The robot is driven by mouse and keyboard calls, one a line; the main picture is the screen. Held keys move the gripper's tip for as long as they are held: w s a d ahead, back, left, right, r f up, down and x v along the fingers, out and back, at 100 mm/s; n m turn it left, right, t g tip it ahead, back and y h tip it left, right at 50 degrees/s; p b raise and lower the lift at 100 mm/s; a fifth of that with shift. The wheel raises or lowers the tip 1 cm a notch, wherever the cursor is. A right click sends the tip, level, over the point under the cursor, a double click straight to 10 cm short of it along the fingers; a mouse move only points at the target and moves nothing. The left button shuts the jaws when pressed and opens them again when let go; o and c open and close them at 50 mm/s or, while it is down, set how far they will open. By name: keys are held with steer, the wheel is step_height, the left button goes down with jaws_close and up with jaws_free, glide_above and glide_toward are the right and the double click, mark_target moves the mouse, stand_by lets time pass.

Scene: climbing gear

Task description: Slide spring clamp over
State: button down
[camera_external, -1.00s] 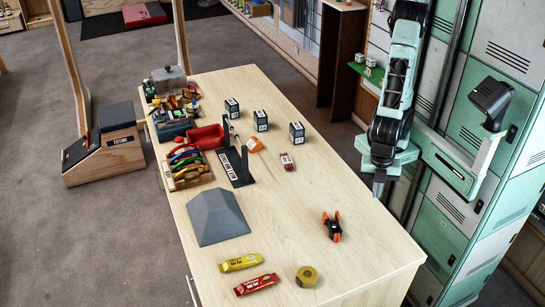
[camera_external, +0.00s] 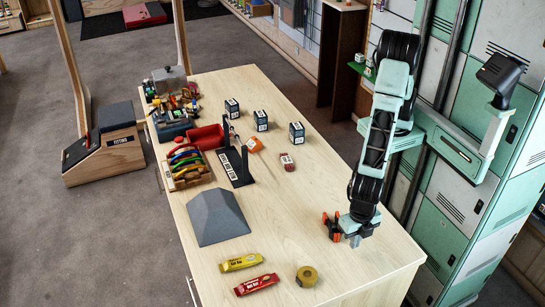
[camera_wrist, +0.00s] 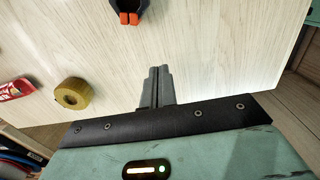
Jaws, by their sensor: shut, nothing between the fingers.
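The spring clamp (camera_external: 330,226), black with orange tips, lies on the light wooden table near its right edge. In the wrist view the clamp (camera_wrist: 128,12) shows at the top edge, partly cut off. My gripper (camera_external: 355,240) is shut and empty, just to the right of the clamp in the external view. In the wrist view my gripper's fingers (camera_wrist: 157,72) are together, with bare wood between them and the clamp.
A roll of tape (camera_external: 307,276), a red bar (camera_external: 257,284) and a yellow bar (camera_external: 241,262) lie at the near end of the table (camera_external: 375,270). A grey pyramid block (camera_external: 216,217) stands to the left. The wood between pyramid and clamp is clear.

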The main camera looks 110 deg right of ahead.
steer(key=shift+d+f+p, duration=0.15)
steer(key=shift+f+p, duration=0.1)
steer(key=shift+f, duration=0.4)
steer(key=shift+d+f+p, duration=0.15)
steer(key=shift+f+p, duration=0.1)
steer(key=shift+f, duration=0.35)
steer(key=shift+d+p, duration=0.45)
steer(key=shift+d, duration=0.8)
steer(key=shift+d+f, duration=0.1)
steer(key=shift+d, duration=0.35)
steer(key=d, duration=2)
steer(key=shift+d, duration=0.25)
steer(key=shift+a, duration=0.15)
steer(key=a, duration=0.4)
step_height(320, 180, up, 10)
steer(key=shift+d, duration=0.15)
